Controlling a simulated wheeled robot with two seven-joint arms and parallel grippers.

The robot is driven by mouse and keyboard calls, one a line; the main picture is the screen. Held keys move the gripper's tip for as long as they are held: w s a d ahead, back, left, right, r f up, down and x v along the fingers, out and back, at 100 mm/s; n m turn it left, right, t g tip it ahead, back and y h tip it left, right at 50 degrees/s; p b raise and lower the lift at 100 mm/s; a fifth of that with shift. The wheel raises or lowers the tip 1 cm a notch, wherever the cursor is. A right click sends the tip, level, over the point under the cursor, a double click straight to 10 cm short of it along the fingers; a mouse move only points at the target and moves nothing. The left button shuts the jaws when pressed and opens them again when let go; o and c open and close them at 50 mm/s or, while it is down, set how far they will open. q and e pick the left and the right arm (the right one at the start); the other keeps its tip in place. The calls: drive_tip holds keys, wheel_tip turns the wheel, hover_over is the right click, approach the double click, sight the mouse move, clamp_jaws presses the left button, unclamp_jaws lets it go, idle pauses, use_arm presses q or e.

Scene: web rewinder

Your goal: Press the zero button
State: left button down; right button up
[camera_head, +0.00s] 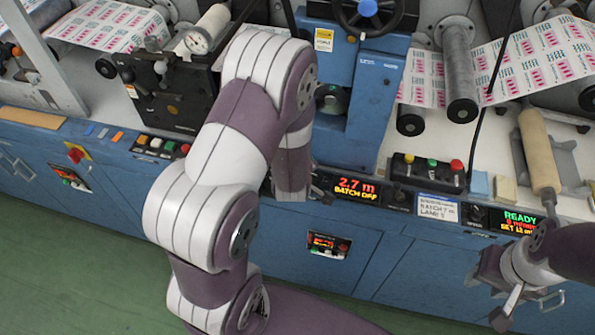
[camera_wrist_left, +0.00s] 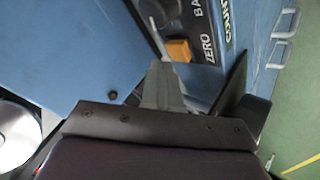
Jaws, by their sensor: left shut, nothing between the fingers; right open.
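The zero button is the orange square button (camera_wrist_left: 178,50) beside the printed ZERO label on a dark panel in the left wrist view. My left gripper (camera_wrist_left: 162,72) is shut and empty, its tips just below the button in that picture; I cannot tell whether they touch it. In the head view my left gripper (camera_head: 292,190) points down at the left end of the counter panel (camera_head: 352,188), which reads 2.7 m, BATCH OFF. The arm hides the zero button there. My right gripper (camera_head: 488,300) is open and empty at the lower right, in front of the cabinet.
A READY display (camera_head: 515,222) lies further right. A blue upright with a handwheel (camera_head: 368,12) stands behind. The green floor in front is clear.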

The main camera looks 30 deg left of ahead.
use_arm(q)
drive_tip(key=shift+f, duration=0.3)
drive_tip(key=shift+f+b, duration=0.55)
drive_tip(key=shift+b, duration=0.05)
idle(0.4)
drive_tip(key=shift+r, duration=0.1)
drive_tip(key=shift+r+p, duration=0.8)
drive_tip(key=shift+r, duration=0.1)
wheel_tip(320, 180, up, 5)
drive_tip(key=p, duration=0.4)
idle(0.4)
idle(0.3)
